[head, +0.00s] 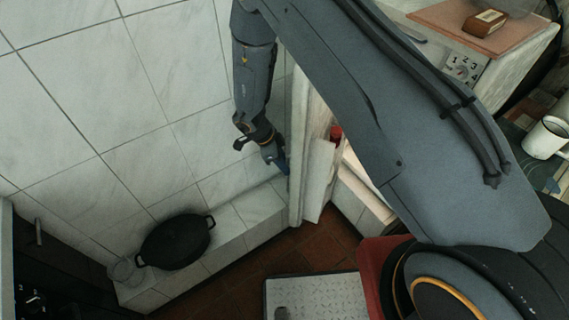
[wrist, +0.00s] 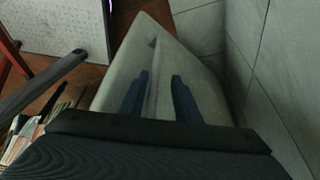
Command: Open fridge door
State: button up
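The white fridge door (head: 298,150) stands ajar in the head view, swung out toward the tiled wall. Its inner side with a white shelf (head: 318,180) faces the lit gap. My gripper (head: 281,164) is low on the door's outer side, between door and wall. In the wrist view the pale door (wrist: 200,60) runs away below my gripper (wrist: 160,88). Its two blue fingers are apart, with a narrow raised strip (wrist: 153,62) running between them. Whether they touch the door is unclear. The fridge body is largely hidden behind my arm.
A black pot (head: 176,241) and a glass (head: 124,271) sit on the tiled ledge at left. A dark stove (head: 50,265) is at lower left. A metal plate (head: 318,298) lies on the brown floor. A white mug (head: 545,138) is at right.

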jog(key=b+v, duration=0.1)
jog(key=v, duration=0.6)
jog(key=shift+r+b, duration=0.3)
jog(key=shift+a, duration=0.1)
jog(key=shift+c, duration=0.2)
